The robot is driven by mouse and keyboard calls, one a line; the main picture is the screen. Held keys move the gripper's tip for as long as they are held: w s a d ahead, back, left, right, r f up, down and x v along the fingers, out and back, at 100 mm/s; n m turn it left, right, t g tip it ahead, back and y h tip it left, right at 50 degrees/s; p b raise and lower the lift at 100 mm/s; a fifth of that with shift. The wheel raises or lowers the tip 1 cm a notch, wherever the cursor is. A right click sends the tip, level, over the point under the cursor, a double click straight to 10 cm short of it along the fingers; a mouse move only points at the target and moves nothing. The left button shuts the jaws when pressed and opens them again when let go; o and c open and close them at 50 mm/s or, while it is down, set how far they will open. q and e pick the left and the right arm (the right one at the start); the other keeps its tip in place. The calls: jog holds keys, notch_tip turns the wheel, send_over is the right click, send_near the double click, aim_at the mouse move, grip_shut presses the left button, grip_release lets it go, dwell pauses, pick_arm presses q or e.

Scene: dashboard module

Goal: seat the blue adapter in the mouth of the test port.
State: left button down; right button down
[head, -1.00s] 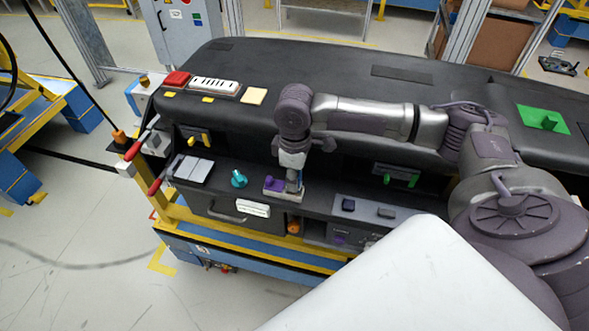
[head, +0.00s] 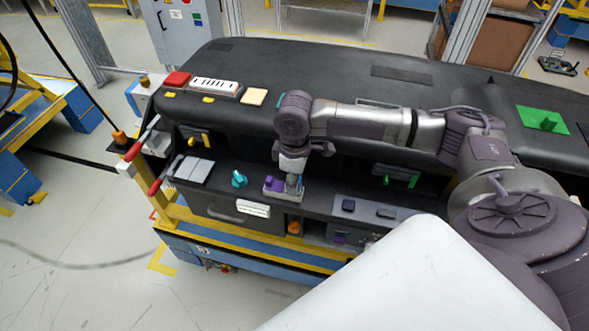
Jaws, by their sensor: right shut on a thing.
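My right gripper (head: 293,183) points down at a small light tray (head: 270,193) on the dashboard's lower ledge. It is shut on a small bluish piece that looks like the blue adapter (head: 299,187); the fingers hide most of it. A purple piece (head: 273,184) sits in the tray just left of the fingers. A teal round fitting (head: 239,179) stands on the ledge further left. I cannot tell for sure which fitting is the test port. My left gripper is not in view.
A grey panel with a dark blue block (head: 348,205) lies to the right on the ledge. A green handle (head: 402,180) is in the recess behind it. A red-handled clamp (head: 143,149) stands at the left end. The dashboard top (head: 310,62) overhangs the ledge.

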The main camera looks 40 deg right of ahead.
jog(key=shift+f, duration=0.65)
jog(key=c, duration=0.8)
grip_release()
jog(key=shift+c, duration=0.2)
jog(key=shift+r, duration=0.1)
notch_tip(320, 180, up, 12)
jog(key=shift+f, duration=0.1)
